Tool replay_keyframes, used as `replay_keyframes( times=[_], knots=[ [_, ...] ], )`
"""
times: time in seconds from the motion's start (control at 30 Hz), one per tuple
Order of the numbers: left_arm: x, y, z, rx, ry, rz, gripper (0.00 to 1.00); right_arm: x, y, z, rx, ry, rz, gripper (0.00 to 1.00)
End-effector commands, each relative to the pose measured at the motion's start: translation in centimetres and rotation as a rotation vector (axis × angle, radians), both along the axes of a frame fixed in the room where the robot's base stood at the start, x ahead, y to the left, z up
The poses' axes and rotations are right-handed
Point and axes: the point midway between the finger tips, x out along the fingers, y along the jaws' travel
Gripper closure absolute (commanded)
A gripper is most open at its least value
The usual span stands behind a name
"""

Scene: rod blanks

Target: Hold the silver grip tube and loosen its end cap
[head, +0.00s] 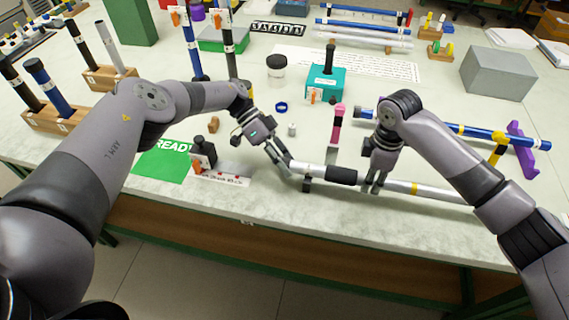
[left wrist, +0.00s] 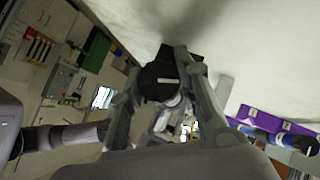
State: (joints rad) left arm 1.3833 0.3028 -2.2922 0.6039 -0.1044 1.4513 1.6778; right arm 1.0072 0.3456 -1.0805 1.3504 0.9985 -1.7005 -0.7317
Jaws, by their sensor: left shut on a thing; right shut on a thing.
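The silver grip tube (head: 444,193) lies level near the table's front edge, with a black sleeve (head: 341,175) and a yellow band. My left gripper (head: 284,168) is shut on the tube's left end; the fingers hide where the end cap meets the tube. In the left wrist view, a dark round part (left wrist: 160,82) with a white mark shows by the left fingertips. My right gripper (head: 374,186) is shut on the tube just right of the black sleeve. The tube's right end is hidden behind my right arm.
A small black support (head: 306,185) stands under the tube. A label block with a black knob (head: 203,154) and a green READY mat (head: 165,161) lie left. A pink-topped post (head: 338,118), blue tube (head: 470,130) and purple rack (head: 522,150) stand behind.

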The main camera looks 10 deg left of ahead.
Motion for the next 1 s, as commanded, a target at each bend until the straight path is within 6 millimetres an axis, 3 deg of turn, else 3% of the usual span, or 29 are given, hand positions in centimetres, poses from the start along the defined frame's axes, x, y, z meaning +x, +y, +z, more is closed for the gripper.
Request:
replay_keyframes(
  times=[0.93, 0.97, 1.0],
  knots=[
    [-0.11, -0.37, 0.14, -0.009, 0.110, 0.004, 0.98, -0.21, 0.55, 0.02, 0.009, 0.002, 0.012, 1.00],
    [-0.12, -0.38, 0.16, -0.009, 0.110, 0.004, 0.69, -0.21, 0.55, 0.02, 0.009, 0.002, 0.012, 1.00],
    [-0.12, -0.38, 0.16, -0.009, 0.110, 0.004, 0.66, -0.20, 0.53, 0.02, 0.009, 0.002, 0.011, 1.00]
  ],
)
